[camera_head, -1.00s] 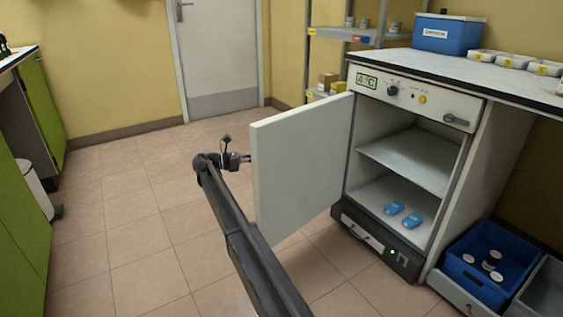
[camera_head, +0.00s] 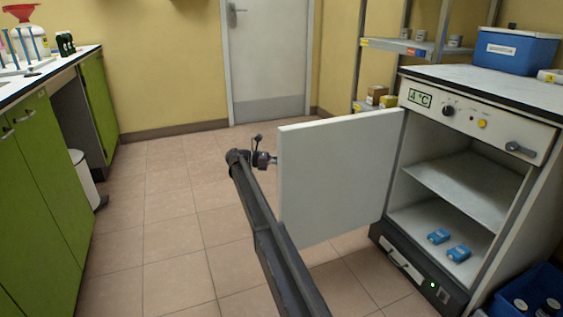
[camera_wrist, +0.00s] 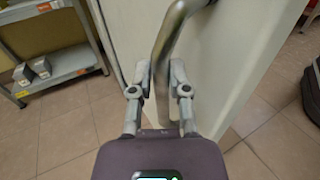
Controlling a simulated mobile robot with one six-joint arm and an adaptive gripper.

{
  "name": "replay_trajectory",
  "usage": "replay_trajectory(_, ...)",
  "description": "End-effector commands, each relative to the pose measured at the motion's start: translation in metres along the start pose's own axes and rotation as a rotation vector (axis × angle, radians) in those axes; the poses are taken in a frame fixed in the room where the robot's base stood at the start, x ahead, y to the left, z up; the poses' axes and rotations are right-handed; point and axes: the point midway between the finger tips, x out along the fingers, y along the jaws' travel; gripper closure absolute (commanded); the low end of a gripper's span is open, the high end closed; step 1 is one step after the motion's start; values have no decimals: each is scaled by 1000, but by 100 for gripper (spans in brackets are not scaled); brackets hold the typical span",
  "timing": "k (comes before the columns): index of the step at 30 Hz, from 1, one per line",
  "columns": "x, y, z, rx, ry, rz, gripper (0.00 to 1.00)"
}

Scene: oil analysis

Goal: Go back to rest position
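My gripper (camera_wrist: 161,68) is at the handle (camera_wrist: 167,45) of the white fridge door, a bent metal bar that passes between the two fingers. The fingers are drawn in close on both sides of the bar and appear to hold it. In the head view my gripper (camera_head: 272,160) is at the left edge of the open fridge door (camera_head: 335,180); the handle is hardly visible there. My arm reaches up from the bottom of the picture. The fridge (camera_head: 470,125) stands open, with two blue items (camera_head: 439,236) on its lower shelf.
A green cabinet (camera_head: 40,175) and a white bin (camera_head: 84,178) stand on the left. A metal shelf rack (camera_head: 400,47) is behind the fridge. A blue crate (camera_head: 540,285) is at lower right. Tiled floor (camera_head: 170,230) between cabinet and door is clear.

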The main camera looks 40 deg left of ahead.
Motion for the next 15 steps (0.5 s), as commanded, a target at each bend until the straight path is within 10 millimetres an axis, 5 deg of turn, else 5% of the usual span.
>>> replay_trajectory(3,3,1,0,0,0,-2,46)
replay_trajectory(15,2,1,0,0,0,-1,46)
